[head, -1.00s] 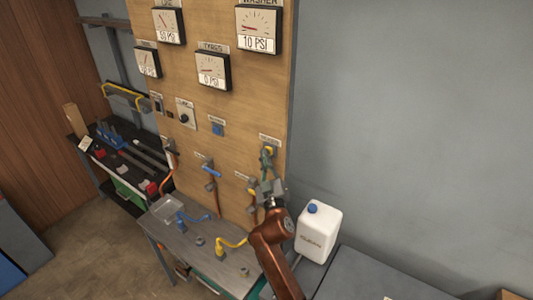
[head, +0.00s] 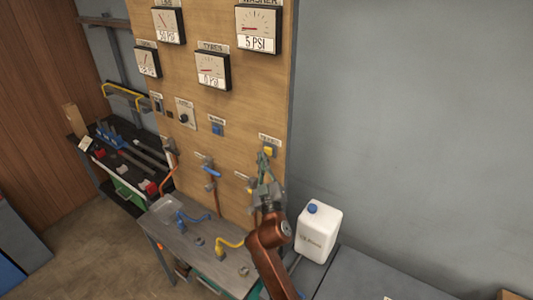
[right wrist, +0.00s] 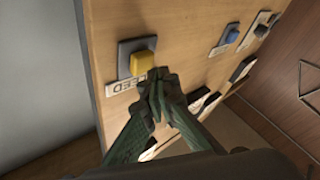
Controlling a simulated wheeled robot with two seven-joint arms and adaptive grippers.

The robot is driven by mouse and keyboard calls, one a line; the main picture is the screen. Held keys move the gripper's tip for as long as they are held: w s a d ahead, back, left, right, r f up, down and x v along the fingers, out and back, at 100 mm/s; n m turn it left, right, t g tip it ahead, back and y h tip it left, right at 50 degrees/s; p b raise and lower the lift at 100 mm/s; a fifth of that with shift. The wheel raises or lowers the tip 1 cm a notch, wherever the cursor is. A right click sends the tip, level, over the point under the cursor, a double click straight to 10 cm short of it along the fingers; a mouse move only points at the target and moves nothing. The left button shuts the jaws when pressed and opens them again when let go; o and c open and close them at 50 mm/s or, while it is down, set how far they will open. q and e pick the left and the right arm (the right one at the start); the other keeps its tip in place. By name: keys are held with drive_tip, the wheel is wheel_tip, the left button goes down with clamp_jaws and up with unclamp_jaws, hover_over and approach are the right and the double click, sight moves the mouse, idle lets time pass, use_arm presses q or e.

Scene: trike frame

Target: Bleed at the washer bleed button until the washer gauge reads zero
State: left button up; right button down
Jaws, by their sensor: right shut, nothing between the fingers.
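The washer gauge (head: 258,30) at the top right of the wooden panel reads 5 PSI. The yellow bleed button (head: 269,151) sits on a dark plate lower on the panel, under a small label; it also shows in the right wrist view (right wrist: 143,62). My right gripper (head: 262,158) is shut and empty, its fingertips just below the button in the head view. In the right wrist view its closed green fingertips (right wrist: 158,76) are beside the button's edge; whether they touch it I cannot tell. My left gripper is not in view.
A blue button (head: 217,129) and a dark knob (head: 185,117) are left of the yellow button. Hoses hang from valves below. A workbench (head: 190,240) stands under the panel, with a white jug (head: 318,232) to the right. The grey wall at right is clear.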

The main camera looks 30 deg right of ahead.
drive_tip(key=shift+a, duration=0.1)
drive_tip(key=a, duration=0.1)
drive_tip(key=s+a, duration=0.1)
drive_tip(key=a, duration=0.1)
drive_tip(key=s+a, duration=0.1)
drive_tip(key=shift+a+b, duration=0.3)
drive_tip(key=shift+a, duration=0.05)
idle(0.3)
idle(0.4)
